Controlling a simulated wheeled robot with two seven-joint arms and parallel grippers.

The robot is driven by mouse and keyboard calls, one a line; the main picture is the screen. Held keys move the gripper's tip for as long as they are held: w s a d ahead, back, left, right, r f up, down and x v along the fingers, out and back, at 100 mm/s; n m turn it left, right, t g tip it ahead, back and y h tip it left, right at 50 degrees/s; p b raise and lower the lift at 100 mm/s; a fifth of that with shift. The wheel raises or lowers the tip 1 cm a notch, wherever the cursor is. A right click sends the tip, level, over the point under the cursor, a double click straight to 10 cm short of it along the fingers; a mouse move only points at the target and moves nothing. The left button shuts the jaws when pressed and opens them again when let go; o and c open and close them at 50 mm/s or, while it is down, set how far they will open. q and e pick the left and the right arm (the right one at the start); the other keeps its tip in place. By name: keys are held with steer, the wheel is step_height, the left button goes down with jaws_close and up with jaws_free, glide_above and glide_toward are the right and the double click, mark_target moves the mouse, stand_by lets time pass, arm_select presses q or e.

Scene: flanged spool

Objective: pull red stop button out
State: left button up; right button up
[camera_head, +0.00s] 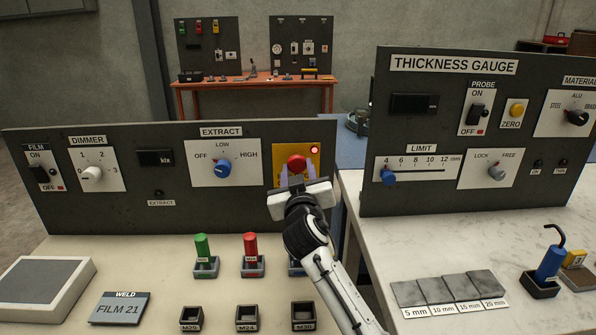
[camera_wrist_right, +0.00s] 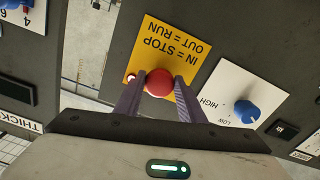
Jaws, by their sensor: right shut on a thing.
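The red stop button (camera_head: 297,163) sits on a yellow plate (camera_head: 314,152) at the right end of the dark left panel. In the right wrist view the red button (camera_wrist_right: 159,83) is round, and its yellow plate (camera_wrist_right: 160,50) reads "IN = STOP OUT = RUN". My right gripper (camera_head: 296,178) is at the button, and its two fingers (camera_wrist_right: 158,88) are shut on the button's sides. A small red lamp (camera_head: 314,150) glows on the plate. How far the button stands out from the plate is hard to tell. My left gripper is not in view.
The blue extract knob (camera_head: 222,168) is just left of the plate. Below stand a green-handled tool (camera_head: 202,246), a red-handled tool (camera_head: 250,248) and several small dark holders. The thickness gauge panel (camera_head: 450,190) rises to the right.

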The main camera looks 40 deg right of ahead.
steer(key=shift+v, duration=0.85)
jaws_close()
steer(key=shift+f, duration=0.15)
steer(key=o, duration=0.9)
jaws_free()
steer(key=o, duration=0.4)
steer(key=shift+s, duration=0.1)
steer(key=b+v, duration=0.1)
steer(key=v, duration=0.6)
steer(key=shift+s+a, duration=0.15)
steer(key=shift+a, duration=0.05)
